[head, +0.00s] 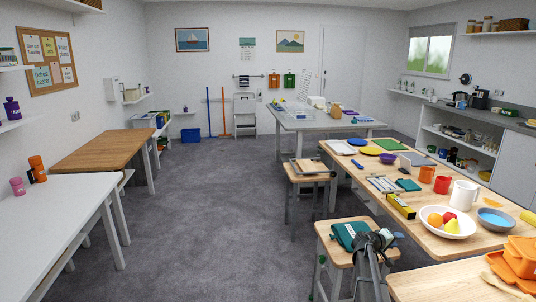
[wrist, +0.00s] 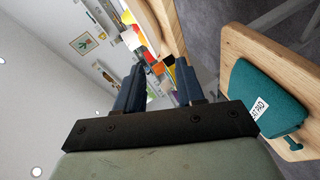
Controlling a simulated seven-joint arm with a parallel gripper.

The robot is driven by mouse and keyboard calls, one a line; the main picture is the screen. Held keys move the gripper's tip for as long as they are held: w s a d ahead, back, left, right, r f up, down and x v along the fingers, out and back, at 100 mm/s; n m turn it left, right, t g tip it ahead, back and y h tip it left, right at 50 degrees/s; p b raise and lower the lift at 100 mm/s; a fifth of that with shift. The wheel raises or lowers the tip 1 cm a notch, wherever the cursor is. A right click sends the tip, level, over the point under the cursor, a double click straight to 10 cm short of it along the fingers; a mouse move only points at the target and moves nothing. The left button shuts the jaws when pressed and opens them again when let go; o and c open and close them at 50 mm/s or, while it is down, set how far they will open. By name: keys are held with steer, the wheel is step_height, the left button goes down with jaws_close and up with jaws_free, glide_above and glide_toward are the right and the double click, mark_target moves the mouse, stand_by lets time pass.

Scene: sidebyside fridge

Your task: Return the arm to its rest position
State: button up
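My gripper (head: 378,238) is at the lower right of the head view, above or beside a wooden stool (head: 331,245) that carries a teal pad (head: 347,235). In the wrist view my gripper (wrist: 159,76) shows two dark blue fingers standing apart, with the background visible between them. Nothing is held between the fingers. The teal pad (wrist: 268,97) and stool (wrist: 240,47) lie to the right of the fingers there, apart from them. My arm rises from the bottom edge of the head view.
A wooden table (head: 468,238) at the right holds a fruit bowl (head: 430,226), mugs, a blue bowl (head: 495,218) and several other items. Orange containers (head: 520,257) stand on a nearer table. Another stool (head: 307,176) is farther back. Grey floor (head: 220,215) is open to the left.

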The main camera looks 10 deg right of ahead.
steer(key=w+a+f+y, duration=0.1)
steer(key=a+f, duration=0.3)
steer(key=a, duration=0.2)
steer(key=s+a+f+g+y, duration=0.1)
steer(key=s+a+f+y, duration=0.1)
steer(key=s+a+f, duration=0.5)
steer(key=s+a+f+g+y, duration=0.15)
steer(key=s+a+f, duration=0.35)
steer(key=f, duration=0.5)
steer(key=s+a+f+g+y, duration=0.1)
steer(key=s+a+f+y, duration=0.1)
steer(key=s+a+f, duration=0.5)
steer(key=s+a+f+g+y, duration=0.2)
steer(key=s+a+f, duration=0.2)
steer(key=s+a, duration=0.3)
steer(key=s+a+f+g+y, duration=0.2)
steer(key=s+a, duration=0.5)
steer(key=s, duration=1)
steer(key=s+a+f+g+y, duration=0.3)
steer(key=s+a+f, duration=0.3)
steer(key=s, duration=0.5)
steer(key=shift+s+a+f, duration=0.3)
steer(key=shift+s+a, duration=0.1)
steer(key=shift+a, duration=0.45)
